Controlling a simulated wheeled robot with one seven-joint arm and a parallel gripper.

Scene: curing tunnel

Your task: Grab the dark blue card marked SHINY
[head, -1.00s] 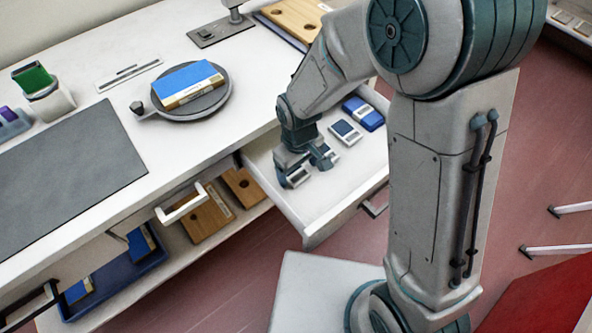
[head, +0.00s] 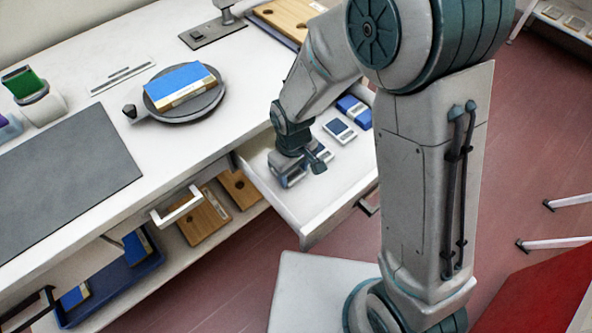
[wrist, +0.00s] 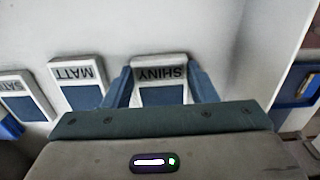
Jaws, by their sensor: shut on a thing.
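The SHINY card (wrist: 160,73) is a small flat piece with a white label end and a dark blue panel, lying in the open white drawer (head: 335,200). In the wrist view its lettering is upside down, and its near part is hidden by my gripper's body. My gripper (wrist: 163,88) has one blue finger on each side of the card and is shut on it. In the head view my gripper (head: 304,170) is low inside the drawer and mostly hides the card. The similar MATT card (wrist: 78,82) lies beside it to the left in the wrist view.
A partly cut-off card (wrist: 28,95) lies beyond the MATT card. A blue box (head: 354,111) sits deeper in the drawer. The drawer's side wall (wrist: 292,45) is to the right in the wrist view. A round plate (head: 207,103) with a blue-and-tan block stands on the worktop.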

